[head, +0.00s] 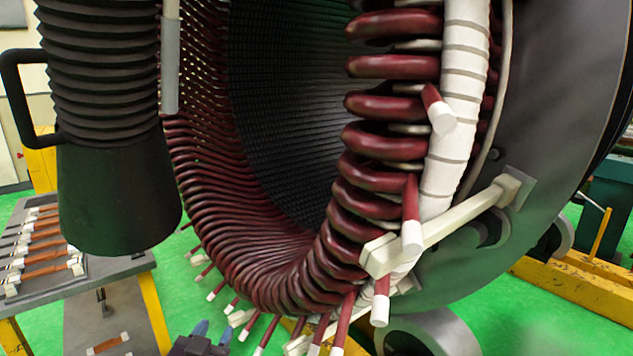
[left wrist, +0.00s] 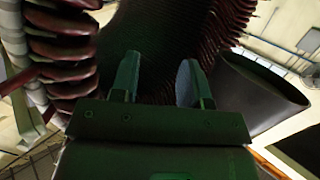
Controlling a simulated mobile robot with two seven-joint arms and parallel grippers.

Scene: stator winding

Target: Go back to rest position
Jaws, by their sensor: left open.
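The stator (head: 300,110) fills the middle of the head view, with dark red coil ends (head: 240,220) around its dark bore. They also show in the left wrist view (left wrist: 65,50). My left gripper (head: 213,333) is at the bottom edge of the head view, below the lower coil ends. Its two blue-tipped fingers point up and are apart. In the left wrist view the fingers of my left gripper (left wrist: 157,82) are spread with nothing between them, and the stator winding lies beyond. My right gripper is in neither view.
A black ribbed hose with a wide nozzle (head: 115,190) hangs left of the stator; the nozzle is close right of the fingers in the wrist view (left wrist: 258,90). A grey table (head: 95,268) with copper-coloured parts stands at lower left. White-tipped leads (head: 383,300) stick out below the coils.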

